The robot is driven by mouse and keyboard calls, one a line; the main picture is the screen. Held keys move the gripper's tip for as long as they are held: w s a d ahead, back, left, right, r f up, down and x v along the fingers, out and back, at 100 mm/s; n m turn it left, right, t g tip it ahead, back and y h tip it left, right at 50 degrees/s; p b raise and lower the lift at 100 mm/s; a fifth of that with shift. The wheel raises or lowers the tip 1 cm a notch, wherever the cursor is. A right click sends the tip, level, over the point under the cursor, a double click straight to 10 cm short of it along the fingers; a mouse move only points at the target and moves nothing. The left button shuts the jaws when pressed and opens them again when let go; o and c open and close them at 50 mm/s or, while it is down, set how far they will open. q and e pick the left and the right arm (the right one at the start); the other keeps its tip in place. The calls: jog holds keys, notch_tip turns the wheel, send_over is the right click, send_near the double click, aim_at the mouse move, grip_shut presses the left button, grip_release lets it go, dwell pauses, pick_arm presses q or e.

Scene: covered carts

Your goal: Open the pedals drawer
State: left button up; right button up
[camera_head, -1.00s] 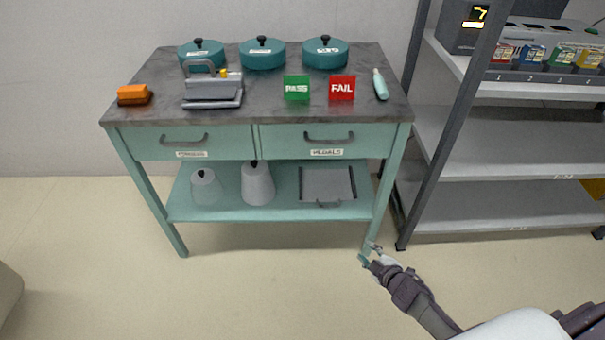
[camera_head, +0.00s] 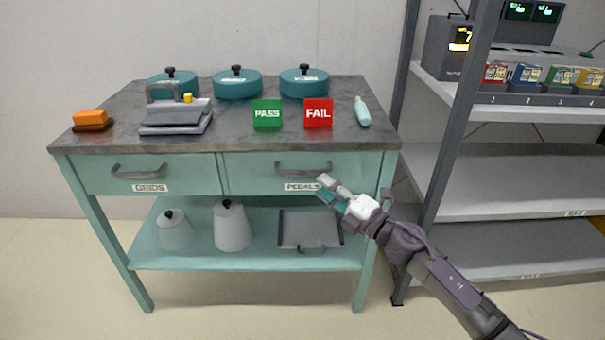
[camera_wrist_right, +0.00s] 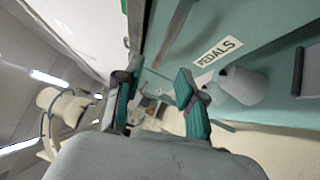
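The pedals drawer (camera_head: 356,170) is the right drawer of a teal cart and is shut. Its dark bar handle (camera_head: 303,168) is on the front, above a white PEDALS label (camera_head: 301,187). The label also shows in the right wrist view (camera_wrist_right: 218,52). My right gripper (camera_head: 325,188) is just in front of the drawer, below and right of the handle, apart from it as far as I can tell. Its fingers are spread and empty in the right wrist view (camera_wrist_right: 155,95). My left gripper is not in view.
The left drawer (camera_head: 185,173), labelled GRIDS, is shut. The cart top (camera_head: 230,130) carries teal lidded pots, a grey press, an orange block, PASS and FAIL signs and a pale bottle. A metal shelf rack (camera_head: 480,180) stands close on the right. Open floor lies in front.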

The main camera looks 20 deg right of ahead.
aim_at(303, 173)
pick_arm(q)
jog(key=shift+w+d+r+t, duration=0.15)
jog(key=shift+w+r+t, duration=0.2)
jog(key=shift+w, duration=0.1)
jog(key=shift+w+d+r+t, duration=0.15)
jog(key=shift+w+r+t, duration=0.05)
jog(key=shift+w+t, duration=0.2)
pick_arm(e)
jog(key=shift+x, duration=3.9)
jog(key=shift+d, duration=0.1)
jog(key=shift+c, duration=0.2)
grip_shut()
jog(key=shift+f, duration=0.1)
